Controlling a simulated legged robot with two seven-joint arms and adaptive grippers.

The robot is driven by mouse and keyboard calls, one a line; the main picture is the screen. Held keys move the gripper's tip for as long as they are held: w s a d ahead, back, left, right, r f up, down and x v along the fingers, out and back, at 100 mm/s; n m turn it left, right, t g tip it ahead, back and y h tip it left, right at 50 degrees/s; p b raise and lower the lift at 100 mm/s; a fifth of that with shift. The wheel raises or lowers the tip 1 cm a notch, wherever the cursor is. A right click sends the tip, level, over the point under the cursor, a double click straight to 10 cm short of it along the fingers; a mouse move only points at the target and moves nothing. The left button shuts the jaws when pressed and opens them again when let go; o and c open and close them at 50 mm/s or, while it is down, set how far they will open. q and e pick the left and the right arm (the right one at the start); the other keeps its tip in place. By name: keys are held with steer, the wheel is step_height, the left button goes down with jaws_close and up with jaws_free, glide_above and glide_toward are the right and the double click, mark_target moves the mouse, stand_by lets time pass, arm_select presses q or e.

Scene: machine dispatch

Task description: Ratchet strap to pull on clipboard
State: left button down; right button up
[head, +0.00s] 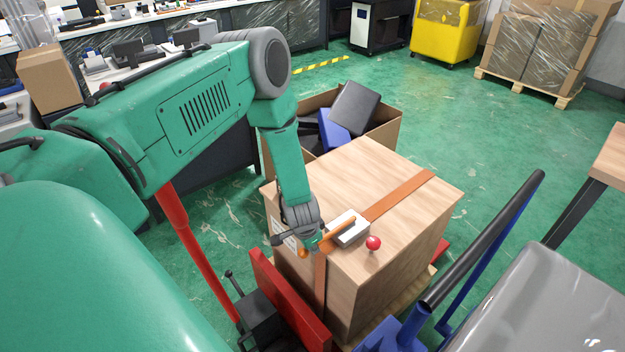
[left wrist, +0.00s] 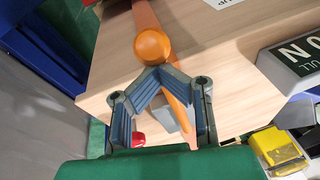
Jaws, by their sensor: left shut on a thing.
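An orange strap (head: 400,196) runs over the top of a large wooden box and down its near side. A grey-white ratchet body (head: 348,228) sits on the strap on top of the box. Its orange lever (head: 338,235) extends toward the left and ends in an orange ball (left wrist: 152,46). My left gripper (head: 312,243) is shut on the lever, just behind the ball; its fingers (left wrist: 157,78) meet around it in the left wrist view. I cannot make out a clipboard for certain. My right gripper is not in view.
A black-gripped blue handle (head: 490,240) rises at right. Green floor (head: 500,130) is clear beyond.

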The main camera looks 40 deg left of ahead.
arm_select(q)
steer(key=shift+s+a+f, duration=0.1)
steer(key=shift+s+f, duration=0.05)
steer(key=shift+s, duration=0.35)
steer(key=r+p, duration=0.2)
steer(key=r, duration=0.1)
steer(key=r+p, duration=0.1)
steer(key=p, duration=0.1)
steer(key=shift+w+d+r, duration=0.1)
steer(key=shift+d+r, duration=0.15)
steer(key=shift+r, duration=0.05)
steer(key=s+r, duration=0.6)
steer(key=shift+s+d+r+b, duration=0.15)
steer(key=shift+s+d+b, duration=0.15)
steer(key=shift+d+b, duration=0.1)
steer(key=s+d+f+b, duration=0.2)
steer(key=s+d+b, duration=0.1)
steer(key=s, duration=0.3)
steer(key=s+d+f+n+g+h+b, duration=0.1)
steer(key=s+d+f+b, duration=0.1)
steer(key=s, duration=0.4)
steer(key=s+d+f+n+g+b, duration=0.1)
steer(key=s+d+f+b, duration=0.2)
steer(key=s+d, duration=0.3)
steer(key=shift+s+d+f+b, duration=0.3)
steer(key=shift+f, duration=0.4)
